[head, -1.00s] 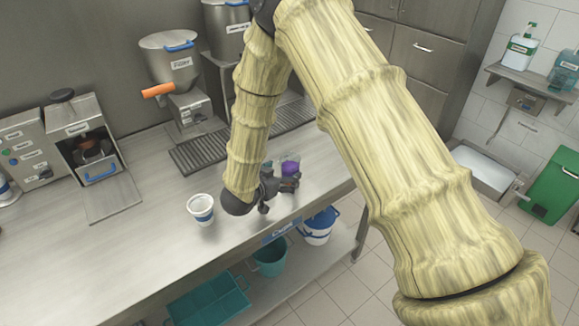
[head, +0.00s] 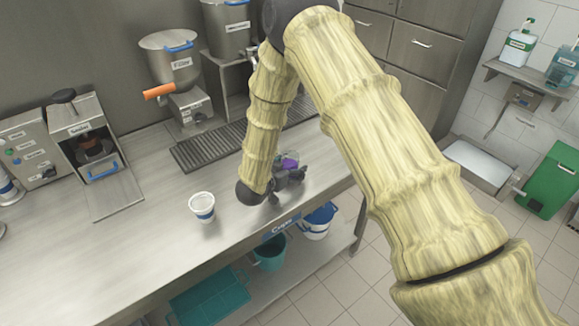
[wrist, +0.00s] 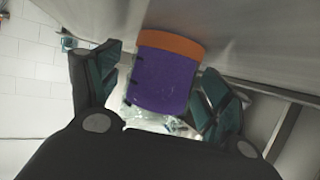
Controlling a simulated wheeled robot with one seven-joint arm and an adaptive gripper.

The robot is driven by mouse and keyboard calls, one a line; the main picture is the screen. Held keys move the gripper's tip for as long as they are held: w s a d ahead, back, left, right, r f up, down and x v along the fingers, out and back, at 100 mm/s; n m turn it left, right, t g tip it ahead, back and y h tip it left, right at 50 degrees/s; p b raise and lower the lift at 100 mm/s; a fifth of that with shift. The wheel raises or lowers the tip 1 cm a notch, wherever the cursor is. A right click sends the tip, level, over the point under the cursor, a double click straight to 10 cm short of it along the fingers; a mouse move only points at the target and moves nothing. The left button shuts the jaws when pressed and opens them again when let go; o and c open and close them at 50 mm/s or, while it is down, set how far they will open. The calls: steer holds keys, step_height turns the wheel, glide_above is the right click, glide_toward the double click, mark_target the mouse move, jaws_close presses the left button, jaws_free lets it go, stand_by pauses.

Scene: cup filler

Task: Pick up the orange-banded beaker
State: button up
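The orange-banded beaker (wrist: 165,85) shows in the wrist view with an orange band at one end and purple below it. It lies between the two fingers of my gripper (wrist: 163,68), which are spread apart. A gap shows between the left finger and the beaker; the right finger is close to its side, and I cannot tell whether it touches. In the head view, the purple of the beaker (head: 290,163) shows on the counter just behind my gripper (head: 291,173), which partly hides it. The orange band cannot be made out there.
A white cup with a blue band (head: 202,207) stands on the counter (head: 150,235) to the left of my gripper. A drip grate (head: 205,150) and dispensers are behind. The counter's front edge is close, with bins (head: 268,253) on the shelf below.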

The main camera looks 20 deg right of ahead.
mark_target(288, 161)
steer(key=c, duration=0.9)
steer(key=shift+c, duration=0.2)
steer(key=shift+r, duration=0.15)
steer(key=shift+r+b, duration=0.55)
steer(key=shift+r, duration=0.25)
steer(key=shift+s+a+r+b, duration=0.1)
steer(key=shift+a+r+b, duration=0.05)
steer(key=shift+r+b, duration=0.2)
steer(key=shift+s+a+r+b, duration=0.1)
steer(key=shift+r+b, duration=0.1)
steer(key=shift+r, duration=0.2)
steer(key=s+a+b, duration=0.1)
steer(key=s+a, duration=0.2)
steer(key=s+a+r+b, duration=0.1)
steer(key=s+a, duration=0.3)
steer(key=s+a+b, duration=0.1)
steer(key=s+a, duration=0.2)
steer(key=s, duration=0.1)
steer(key=shift+s+a+r+b, duration=0.1)
steer(key=shift+a+r+b, duration=0.25)
steer(key=shift+b, duration=0.05)
